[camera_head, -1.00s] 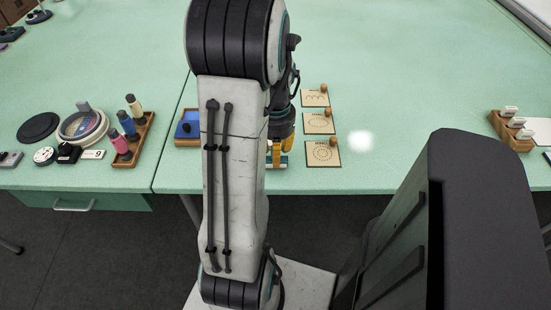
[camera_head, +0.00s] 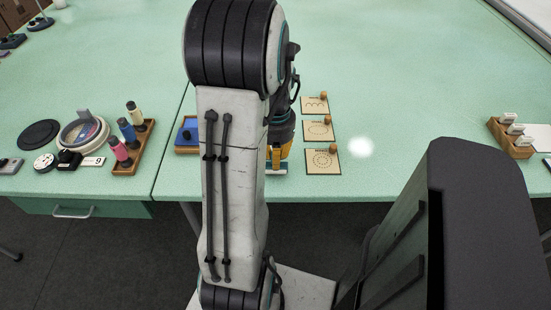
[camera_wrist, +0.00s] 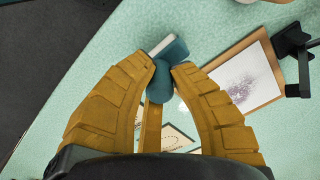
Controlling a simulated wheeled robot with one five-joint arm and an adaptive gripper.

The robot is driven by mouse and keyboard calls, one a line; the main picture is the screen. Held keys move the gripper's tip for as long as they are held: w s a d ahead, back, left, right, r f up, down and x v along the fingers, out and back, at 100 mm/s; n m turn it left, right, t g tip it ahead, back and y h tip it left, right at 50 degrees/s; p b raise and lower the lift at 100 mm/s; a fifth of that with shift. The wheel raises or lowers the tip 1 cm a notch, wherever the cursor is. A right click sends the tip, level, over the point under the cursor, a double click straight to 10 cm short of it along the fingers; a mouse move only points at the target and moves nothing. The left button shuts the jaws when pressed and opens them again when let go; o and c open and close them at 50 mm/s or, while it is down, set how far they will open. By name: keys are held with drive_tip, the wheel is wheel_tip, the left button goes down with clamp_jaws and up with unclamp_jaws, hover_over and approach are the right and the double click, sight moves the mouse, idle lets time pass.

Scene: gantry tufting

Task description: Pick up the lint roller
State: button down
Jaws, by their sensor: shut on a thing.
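The lint roller (camera_wrist: 168,72) shows in the wrist view as a teal, rounded body with a pale strip along one edge. It lies between the yellow fingertips of my gripper (camera_wrist: 163,68), which are closed on it. In the head view my gripper (camera_head: 278,160) is at the front edge of the green table, partly behind my arm. A small white and teal part of the roller (camera_head: 277,169) shows just below the fingers. I cannot tell whether the roller touches the table.
Several wooden cards with pegs (camera_head: 321,160) lie just right of my gripper. A wooden tray with a blue item (camera_head: 187,133) is left of my arm, with a rack of coloured bottles (camera_head: 128,165) farther left. The table's middle right is clear.

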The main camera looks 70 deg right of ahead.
wheel_tip(320, 180, up, 4)
drive_tip(key=shift+f, duration=0.25)
drive_tip(key=s+d+r, duration=0.3)
drive_tip(key=s+r, duration=0.3)
drive_tip(key=s, duration=0.5)
drive_tip(key=shift+d+r, duration=0.2)
drive_tip(key=shift+r, duration=0.2)
drive_tip(key=shift+s, duration=0.1)
drive_tip(key=c, duration=1.7)
unclamp_jaws()
clamp_jaws()
